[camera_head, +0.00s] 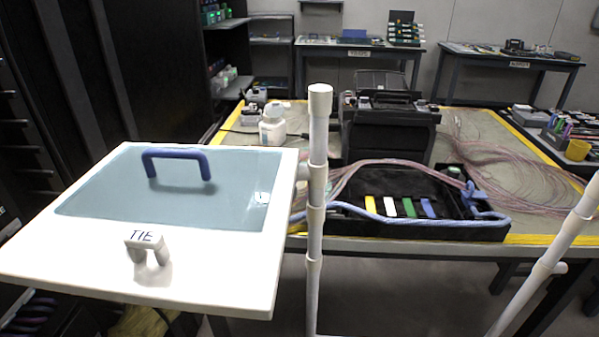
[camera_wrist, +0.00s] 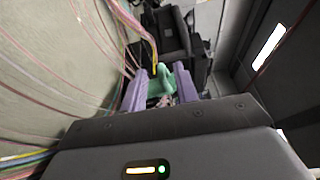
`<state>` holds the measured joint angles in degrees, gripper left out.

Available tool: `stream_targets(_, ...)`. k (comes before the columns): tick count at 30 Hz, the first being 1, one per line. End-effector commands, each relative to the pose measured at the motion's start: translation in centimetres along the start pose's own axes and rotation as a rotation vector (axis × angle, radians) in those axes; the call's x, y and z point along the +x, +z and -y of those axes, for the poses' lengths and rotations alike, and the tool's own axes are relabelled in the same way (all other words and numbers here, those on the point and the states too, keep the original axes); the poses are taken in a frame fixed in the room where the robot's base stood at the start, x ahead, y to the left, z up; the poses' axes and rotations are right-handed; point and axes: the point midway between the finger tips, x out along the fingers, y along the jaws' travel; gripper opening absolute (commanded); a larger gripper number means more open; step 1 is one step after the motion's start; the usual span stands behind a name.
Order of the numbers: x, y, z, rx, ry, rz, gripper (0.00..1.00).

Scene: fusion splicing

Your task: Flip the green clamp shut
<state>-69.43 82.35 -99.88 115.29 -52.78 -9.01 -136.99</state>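In the wrist view, a green clamp part (camera_wrist: 161,83) shows between and just beyond the purple fingers of my gripper (camera_wrist: 161,92). The fingers are apart, one on each side of it; I cannot tell whether they touch it. Its lower part and hinge are hidden or too small to make out. In the head view, a green piece (camera_head: 409,207) stands in a row with yellow, white and blue ones in the black tray (camera_head: 480,234). A small green spot also shows at the tray's back right. I cannot make out my gripper in the head view.
Thin pink fibres and a thick light-blue cable (camera_head: 380,217) run over the tray. A black machine (camera_head: 385,130) and a white bottle (camera_head: 272,124) stand behind. A white panel marked TIE (camera_head: 220,245) and a white post (camera_head: 317,190) are in front.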

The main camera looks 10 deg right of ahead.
Motion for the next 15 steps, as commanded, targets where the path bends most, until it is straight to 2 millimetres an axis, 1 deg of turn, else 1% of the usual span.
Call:
stream_targets(1,0.9,-0.1,-0.2,0.000,0.000,-0.002,0.30)
stream_targets(3,1.9,-0.1,-0.1,0.000,0.000,-0.002,0.30)
stream_targets(6,2.8,-0.1,-0.1,0.001,-0.001,-0.003,0.30)
stream_targets(9,3.3,-0.2,0.0,0.000,-0.001,-0.004,0.30)
stream_targets(15,3.3,-0.2,0.0,0.000,0.000,-0.004,0.30)
